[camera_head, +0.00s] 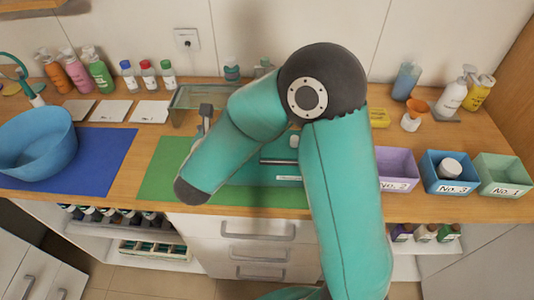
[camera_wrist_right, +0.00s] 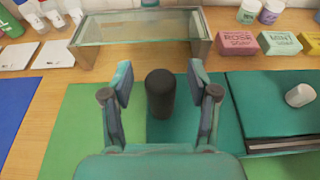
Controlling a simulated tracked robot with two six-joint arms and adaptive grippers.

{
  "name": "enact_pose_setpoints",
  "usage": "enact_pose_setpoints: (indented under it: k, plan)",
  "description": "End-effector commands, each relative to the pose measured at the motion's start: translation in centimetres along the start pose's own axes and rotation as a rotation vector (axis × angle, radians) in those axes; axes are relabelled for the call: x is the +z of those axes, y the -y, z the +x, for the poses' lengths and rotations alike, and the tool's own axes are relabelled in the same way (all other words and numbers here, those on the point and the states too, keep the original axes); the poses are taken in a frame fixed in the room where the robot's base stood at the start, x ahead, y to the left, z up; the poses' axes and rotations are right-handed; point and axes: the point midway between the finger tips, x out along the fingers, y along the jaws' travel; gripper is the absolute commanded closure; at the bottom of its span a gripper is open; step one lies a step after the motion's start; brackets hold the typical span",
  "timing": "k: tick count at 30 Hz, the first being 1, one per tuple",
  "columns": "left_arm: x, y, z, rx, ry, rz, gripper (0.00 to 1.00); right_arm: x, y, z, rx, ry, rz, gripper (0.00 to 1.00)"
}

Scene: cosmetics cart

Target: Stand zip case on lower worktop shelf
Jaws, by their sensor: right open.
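A flat teal case with a dark front edge lies at the right of the wrist view (camera_wrist_right: 275,95), with a white rounded object (camera_wrist_right: 299,95) on top. In the head view, part of the case (camera_head: 279,155) shows between my right arm's links; the rest is hidden. My right gripper (camera_wrist_right: 160,85) is open above the green mat (camera_wrist_right: 70,130), left of the case. A black rounded cylinder (camera_wrist_right: 160,94) shows between its fingers; I cannot tell whether they touch it. A low glass-topped shelf (camera_wrist_right: 135,28) stands behind on the worktop. My left gripper is out of view.
Blue bowl (camera_head: 40,145) and blue mat (camera_head: 105,150) lie left. Bottles and white cards line the back. Boxes No. 2 (camera_head: 395,185), No. 3 (camera_head: 447,187) and No. 1 (camera_head: 505,190) stand right. Soap boxes (camera_wrist_right: 238,42) sit behind the case. Open shelves flank the drawers (camera_head: 258,230) below.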

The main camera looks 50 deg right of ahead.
Motion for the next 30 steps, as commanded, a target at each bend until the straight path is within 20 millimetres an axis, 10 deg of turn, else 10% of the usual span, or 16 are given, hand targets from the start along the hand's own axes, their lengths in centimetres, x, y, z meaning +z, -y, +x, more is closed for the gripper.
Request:
enact_pose_setpoints:
  k: [5,15,30]
  plan:
    - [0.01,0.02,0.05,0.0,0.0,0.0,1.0,-0.03,-0.04,-0.02,0.001,0.0,0.001,0.42]
    - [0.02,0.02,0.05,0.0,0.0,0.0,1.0,-0.02,-0.07,-0.05,0.001,0.0,0.001,0.98]
    - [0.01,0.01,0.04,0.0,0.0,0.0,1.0,0.12,-0.09,-0.08,0.001,0.002,0.001,1.0]
